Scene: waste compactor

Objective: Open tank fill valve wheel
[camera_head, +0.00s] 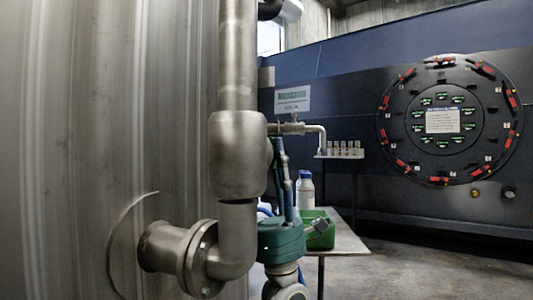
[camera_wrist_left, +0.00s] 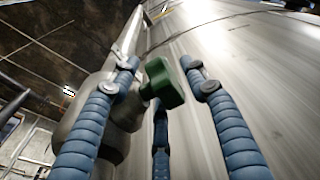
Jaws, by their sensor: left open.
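A green handle or wheel (camera_wrist_left: 163,82) shows in the left wrist view, on a grey metal fitting (camera_wrist_left: 100,115) beside the tank wall. My left gripper (camera_wrist_left: 160,66) is open, its blue jointed fingers spread on both sides of the green handle and a third below. I cannot tell whether any finger touches it. In the head view my left gripper (camera_head: 282,155) points upward just right of the vertical pipe (camera_head: 238,155), partly hidden behind it. The green handle is not visible there. My right gripper is not in view.
The large metal tank (camera_head: 100,120) fills the left, with a flanged elbow pipe (camera_head: 205,258) in front. Behind my gripper stand a table (camera_head: 345,240), a green bin (camera_head: 320,228) and a white bottle (camera_head: 305,190). A round panel (camera_head: 450,155) is on the blue machine. Floor at right is clear.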

